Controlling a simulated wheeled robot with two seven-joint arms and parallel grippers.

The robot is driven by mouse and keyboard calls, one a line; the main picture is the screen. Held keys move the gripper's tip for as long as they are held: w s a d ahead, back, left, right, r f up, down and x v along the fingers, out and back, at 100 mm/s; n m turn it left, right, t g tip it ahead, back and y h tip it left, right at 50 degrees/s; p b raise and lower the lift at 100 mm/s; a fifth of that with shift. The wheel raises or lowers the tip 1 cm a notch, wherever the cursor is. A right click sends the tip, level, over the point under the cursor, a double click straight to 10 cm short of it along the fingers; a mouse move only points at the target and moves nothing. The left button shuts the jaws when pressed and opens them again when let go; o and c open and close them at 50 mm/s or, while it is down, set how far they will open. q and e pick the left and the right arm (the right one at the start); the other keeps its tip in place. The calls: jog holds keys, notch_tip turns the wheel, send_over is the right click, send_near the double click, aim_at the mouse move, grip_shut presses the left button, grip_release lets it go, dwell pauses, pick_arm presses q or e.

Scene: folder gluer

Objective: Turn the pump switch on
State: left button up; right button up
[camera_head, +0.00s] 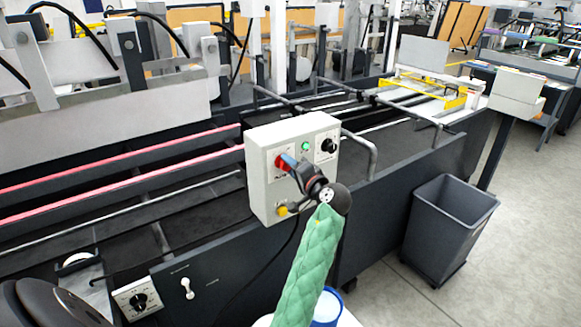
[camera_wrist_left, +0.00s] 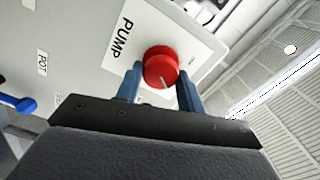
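The pump switch is a round red knob with a white mark (camera_wrist_left: 160,67), on a panel plate lettered PUMP. In the head view the red knob (camera_head: 281,162) sits on the left of the front of a pale control box (camera_head: 262,192). My left gripper (camera_head: 289,164) is at the box front, its blue fingertips at the knob. In the left wrist view my left gripper's fingers (camera_wrist_left: 160,84) lie on either side of the knob and appear to touch it. My right gripper is not in view.
A green lamp (camera_head: 306,146), a black knob (camera_head: 328,146) and a yellow button (camera_head: 282,211) are also on the box. A bent metal rail (camera_head: 370,155) stands right of it. A grey bin (camera_head: 447,225) stands on the floor at right, with open floor beyond.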

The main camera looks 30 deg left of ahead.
pick_arm(q)
jog(key=o, duration=0.4)
jog(key=shift+d, duration=0.1)
jog(key=b+v, duration=0.1)
jog(key=v, duration=0.6)
jog(key=shift+d, duration=0.3)
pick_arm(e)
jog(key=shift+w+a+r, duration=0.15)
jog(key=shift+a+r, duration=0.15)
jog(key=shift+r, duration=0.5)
